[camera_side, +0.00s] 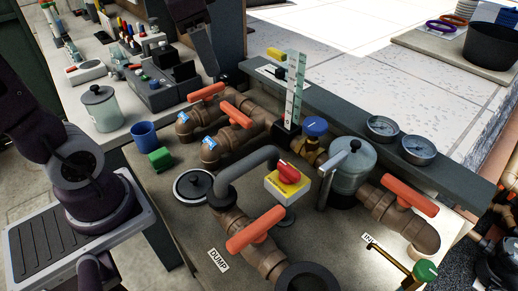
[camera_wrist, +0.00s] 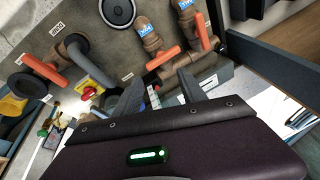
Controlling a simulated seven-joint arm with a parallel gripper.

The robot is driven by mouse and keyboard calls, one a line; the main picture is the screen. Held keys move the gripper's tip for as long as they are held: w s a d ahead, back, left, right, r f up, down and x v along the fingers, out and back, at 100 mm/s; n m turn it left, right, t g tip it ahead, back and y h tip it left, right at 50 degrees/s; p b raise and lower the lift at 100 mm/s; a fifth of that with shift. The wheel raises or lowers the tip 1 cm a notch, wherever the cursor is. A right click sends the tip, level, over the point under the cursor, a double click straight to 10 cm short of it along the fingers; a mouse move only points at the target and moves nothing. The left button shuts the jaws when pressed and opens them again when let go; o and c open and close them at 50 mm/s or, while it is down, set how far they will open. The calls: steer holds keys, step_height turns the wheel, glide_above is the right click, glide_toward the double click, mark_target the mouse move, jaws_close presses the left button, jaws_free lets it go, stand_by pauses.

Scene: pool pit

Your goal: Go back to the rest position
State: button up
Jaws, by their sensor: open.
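My gripper (camera_wrist: 160,90) shows in the wrist view as two grey fingers standing apart, with no object visibly held between them. It is above the pipework, and the exact height is unclear. In the side view, dark parts of my arm show at the left and at the top edge; the fingertips cannot be made out there. Brown pipes with orange valve handles (camera_side: 255,229) stand on the grey bench. A black round lid (camera_side: 193,186) lies beside a grey bent pipe (camera_side: 246,172). A red knob on a yellow block (camera_side: 288,177) is near the middle.
A blue cup (camera_side: 144,135), a green block (camera_side: 160,158) and a lidded jar (camera_side: 101,107) stand to the left. A clear filter housing (camera_side: 352,168), two gauges (camera_side: 417,149) and an upright white-green strip (camera_side: 295,90) rise at the right.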

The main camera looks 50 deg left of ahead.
steer(key=s+d+f+n+t, duration=0.1)
steer(key=s+d+f, duration=0.1)
steer(key=s, duration=0.3)
steer(key=s+d+f+n+t+h, duration=0.1)
steer(key=s+d+f+n, duration=0.1)
steer(key=s, duration=0.4)
steer(key=shift+s+d+f, duration=0.3)
steer(key=shift+d+f, duration=0.05)
steer(key=shift+c, duration=0.4)
